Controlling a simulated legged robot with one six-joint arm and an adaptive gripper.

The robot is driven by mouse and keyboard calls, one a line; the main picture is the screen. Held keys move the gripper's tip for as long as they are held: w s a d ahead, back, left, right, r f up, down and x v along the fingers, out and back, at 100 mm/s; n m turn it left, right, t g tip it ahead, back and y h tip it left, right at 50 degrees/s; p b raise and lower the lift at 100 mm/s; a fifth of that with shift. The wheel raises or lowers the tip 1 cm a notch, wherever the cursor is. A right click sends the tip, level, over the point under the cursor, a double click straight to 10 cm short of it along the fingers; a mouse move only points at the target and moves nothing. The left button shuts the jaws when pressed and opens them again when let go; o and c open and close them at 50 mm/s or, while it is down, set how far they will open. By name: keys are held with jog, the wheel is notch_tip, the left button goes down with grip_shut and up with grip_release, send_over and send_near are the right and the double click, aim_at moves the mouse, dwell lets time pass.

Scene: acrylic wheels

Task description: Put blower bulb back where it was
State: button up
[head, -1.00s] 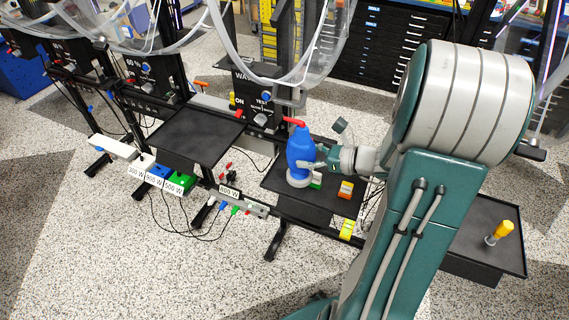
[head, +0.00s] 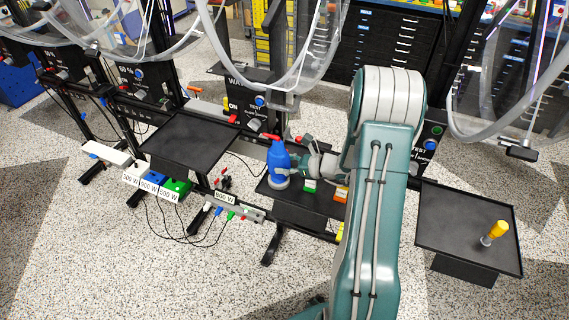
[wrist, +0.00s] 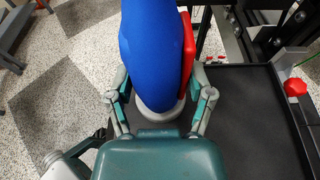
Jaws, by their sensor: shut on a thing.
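The blower bulb (head: 279,157) is blue with a red nozzle on top and a pale round base. It is upright at the left edge of the middle black tray (head: 315,222). My gripper (head: 291,168) comes from the right and is shut on the bulb's body. In the wrist view the bulb (wrist: 155,45) fills the space between the two fingers, with its pale base below and a red part along its right side. The base overlaps the tray's left edge in that view. I cannot tell whether it touches the tray.
A left tray (head: 190,145) is empty. A right tray (head: 450,215) holds a yellow-handled tool (head: 495,233). Clear wheels (head: 270,50) hang behind. Cables and labelled boxes (head: 175,190) lie at left.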

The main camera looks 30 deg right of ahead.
jog(key=shift+a, duration=0.1)
jog(key=o, duration=0.7)
jog(key=shift+f, duration=0.1)
